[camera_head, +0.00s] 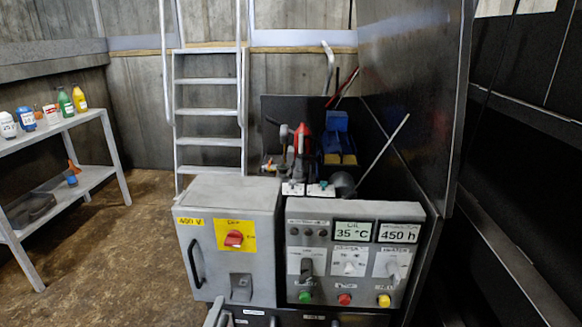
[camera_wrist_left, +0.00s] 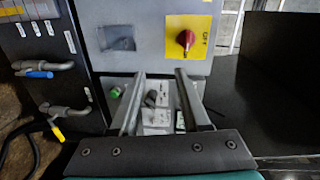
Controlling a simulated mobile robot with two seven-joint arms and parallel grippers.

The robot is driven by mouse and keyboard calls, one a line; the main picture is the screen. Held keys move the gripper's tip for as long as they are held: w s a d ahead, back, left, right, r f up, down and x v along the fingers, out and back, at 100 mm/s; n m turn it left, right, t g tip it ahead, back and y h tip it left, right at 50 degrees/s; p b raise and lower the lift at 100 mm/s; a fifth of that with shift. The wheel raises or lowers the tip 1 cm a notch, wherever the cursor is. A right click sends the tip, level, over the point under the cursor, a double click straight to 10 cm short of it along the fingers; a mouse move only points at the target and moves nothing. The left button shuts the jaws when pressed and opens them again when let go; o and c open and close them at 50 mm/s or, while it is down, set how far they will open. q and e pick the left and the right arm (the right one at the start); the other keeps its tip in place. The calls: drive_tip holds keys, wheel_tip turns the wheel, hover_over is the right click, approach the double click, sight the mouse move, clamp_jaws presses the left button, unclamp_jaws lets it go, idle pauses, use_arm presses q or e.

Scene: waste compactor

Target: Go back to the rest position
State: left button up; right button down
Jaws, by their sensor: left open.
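My left gripper (camera_wrist_left: 160,74) shows in the left wrist view with its two grey fingers apart and nothing between them. The control panel (camera_wrist_left: 158,118), with a green button and dark knobs, shows between and behind the fingers. The grey electrical box (camera_wrist_left: 142,58) with a red switch (camera_wrist_left: 186,39) is beyond the fingertips. In the head view, I cannot clearly make out the gripper; the control panel (camera_head: 420,225) and the electrical box (camera_head: 262,262) stand side by side at the bottom centre. My right gripper is in neither view.
Shelves (camera_head: 88,117) with bottles stand at the left. A ladder (camera_head: 208,112) leans at the back. A tall dark panel (camera_head: 415,90) rises at the right. Pipes with a blue handle (camera_wrist_left: 38,74) lie left in the wrist view. The floor (camera_head: 120,250) left of the box looks clear.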

use_arm(q)
drive_tip(key=s+a+f+n+g+p, duration=0.1)
drive_tip(key=s+f+n+g, duration=0.1)
drive_tip(key=f, duration=0.5)
drive_tip(key=s+a+f+n+g+p, duration=0.1)
drive_tip(key=s+f+n+g+p, duration=0.15)
drive_tip(key=f, duration=0.45)
drive_tip(key=s+a+f+n+g+p, duration=0.1)
drive_tip(key=s+f+n+g, duration=0.2)
drive_tip(key=s+f, duration=0.3)
drive_tip(key=s+a+f+n+g+p, duration=0.2)
drive_tip(key=s+f+n+g, duration=0.1)
drive_tip(key=s, duration=1)
drive_tip(key=s+a+f+n+g+y+p, duration=0.1)
drive_tip(key=s+f+n+g, duration=0.3)
drive_tip(key=s+f, duration=0.4)
drive_tip(key=shift+s+a+f+p, duration=0.35)
drive_tip(key=shift+s+a+p, duration=0.05)
drive_tip(key=shift+s+a, duration=0.35)
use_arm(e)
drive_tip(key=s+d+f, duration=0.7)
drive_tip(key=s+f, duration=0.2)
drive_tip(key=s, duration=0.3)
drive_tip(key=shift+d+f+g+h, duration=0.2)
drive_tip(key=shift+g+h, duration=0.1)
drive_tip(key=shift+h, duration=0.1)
use_arm(q)
drive_tip(key=shift+n, duration=0.25)
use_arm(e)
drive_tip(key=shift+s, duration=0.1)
